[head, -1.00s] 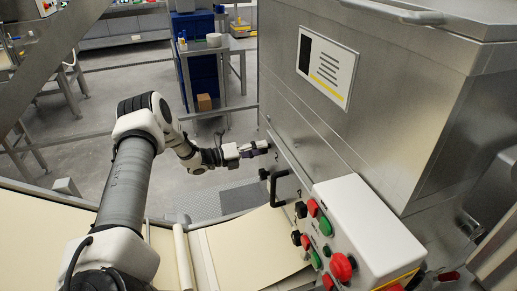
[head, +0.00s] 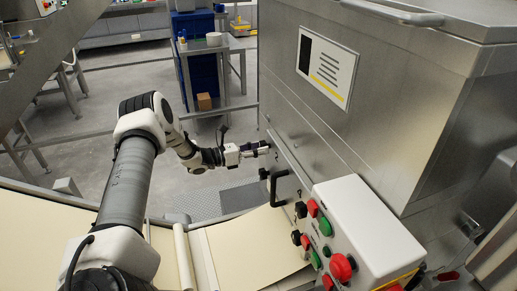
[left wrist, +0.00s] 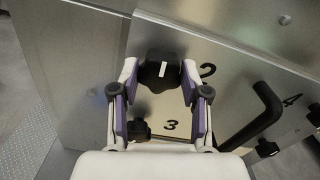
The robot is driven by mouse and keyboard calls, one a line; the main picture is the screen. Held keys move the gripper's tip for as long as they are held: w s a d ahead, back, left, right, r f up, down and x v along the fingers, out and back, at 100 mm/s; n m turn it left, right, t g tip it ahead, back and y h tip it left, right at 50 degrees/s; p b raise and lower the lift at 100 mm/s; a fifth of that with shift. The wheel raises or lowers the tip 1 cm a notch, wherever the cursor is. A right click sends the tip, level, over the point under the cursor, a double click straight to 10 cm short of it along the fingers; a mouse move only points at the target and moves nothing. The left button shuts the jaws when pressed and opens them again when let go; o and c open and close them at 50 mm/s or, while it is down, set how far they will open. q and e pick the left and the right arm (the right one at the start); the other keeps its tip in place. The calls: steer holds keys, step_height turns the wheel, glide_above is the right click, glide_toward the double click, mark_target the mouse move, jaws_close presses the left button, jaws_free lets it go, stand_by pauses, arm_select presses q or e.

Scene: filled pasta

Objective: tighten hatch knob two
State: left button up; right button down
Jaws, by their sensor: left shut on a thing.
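The hatch (left wrist: 235,85) is a metal plate with black knobs and printed numbers. Knob two (left wrist: 160,70), black with a white mark, sits beside the printed 2 in the left wrist view. The white mark stands nearly upright in that view. My left gripper (head: 264,148) reaches the hatch from the left in the head view and is shut on this knob, one purple-padded finger on each side. In the head view the gripper hides the knob. Another black knob (left wrist: 138,130) is by the printed 3, partly behind the left finger. My right gripper is not in view.
A black bar handle (head: 272,188) stands out from the hatch, right of the gripper. A further knob (left wrist: 267,148) is by the printed 4. A white control box (head: 368,225) with coloured buttons is near. The pale dough sheet (head: 250,245) lies below.

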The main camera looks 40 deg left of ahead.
arm_select(q)
steer(key=shift+w+a+r+m, duration=0.1)
steer(key=shift+r+m, duration=0.1)
steer(key=shift+m, duration=0.2)
steer(key=o, duration=1.1)
steer(key=shift+f, duration=0.15)
steer(key=shift+v, duration=5.9)
